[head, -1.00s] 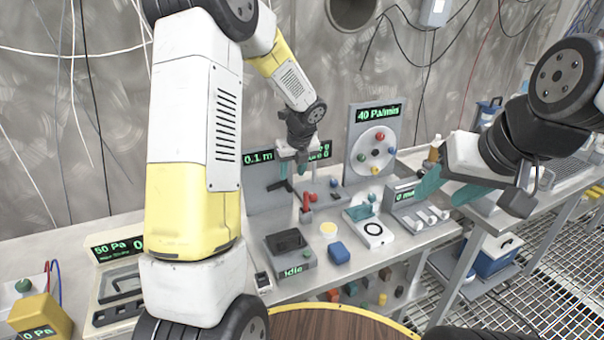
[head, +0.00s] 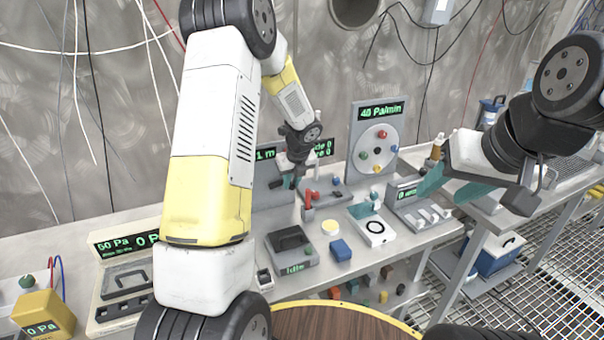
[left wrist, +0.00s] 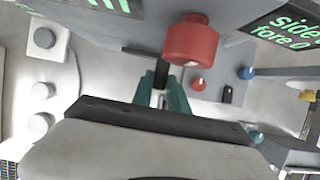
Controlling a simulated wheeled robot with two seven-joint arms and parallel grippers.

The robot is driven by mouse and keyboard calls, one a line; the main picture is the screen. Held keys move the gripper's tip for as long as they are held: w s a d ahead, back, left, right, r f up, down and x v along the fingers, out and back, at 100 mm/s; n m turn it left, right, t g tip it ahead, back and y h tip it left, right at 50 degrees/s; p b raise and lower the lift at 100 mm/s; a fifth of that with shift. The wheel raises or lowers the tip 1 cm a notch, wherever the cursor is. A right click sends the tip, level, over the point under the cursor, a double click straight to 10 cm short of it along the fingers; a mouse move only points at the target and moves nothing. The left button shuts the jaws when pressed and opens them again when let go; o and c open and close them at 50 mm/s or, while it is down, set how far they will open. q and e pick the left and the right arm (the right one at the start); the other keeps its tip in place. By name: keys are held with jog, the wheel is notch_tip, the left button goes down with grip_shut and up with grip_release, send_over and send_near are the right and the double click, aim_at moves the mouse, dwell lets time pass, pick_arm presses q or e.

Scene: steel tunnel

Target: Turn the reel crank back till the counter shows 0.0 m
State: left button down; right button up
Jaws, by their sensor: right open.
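The reel's counter (head: 266,154) stands on a grey panel behind my left gripper in the head view. It shows "1 m" at its visible end; my left arm hides its front digits. My left gripper (head: 293,181) points down in front of this panel. In the left wrist view, the teal fingertips (left wrist: 162,92) stand close together at a dark upright piece (left wrist: 161,72), perhaps the crank handle; whether they grip it is unclear. A red knob (left wrist: 193,40) stands just beside it. My right gripper (head: 452,187) is open and empty above the bench at the right.
A grey panel reading "40 Pa/min" (head: 381,112) with a coloured-knob wheel stands right of my left gripper. A pressure box (head: 124,247) stands left.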

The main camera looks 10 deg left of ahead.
pick_arm(q)
jog(key=shift+r, duration=0.1)
dwell(0.3)
jog(key=s+a+r+n+t+h, duration=0.2)
jog(key=a+t+h, duration=0.4)
jog(key=t+h, duration=0.3)
jog(key=shift+s+r+n+h, duration=0.25)
jog(key=shift+s+n+h, duration=0.55)
jog(key=shift+s+h, duration=0.25)
dwell(0.4)
jog(key=c, duration=1.3)
grip_release()
jog(key=shift+s+a, duration=0.1)
jog(key=shift+a, duration=0.05)
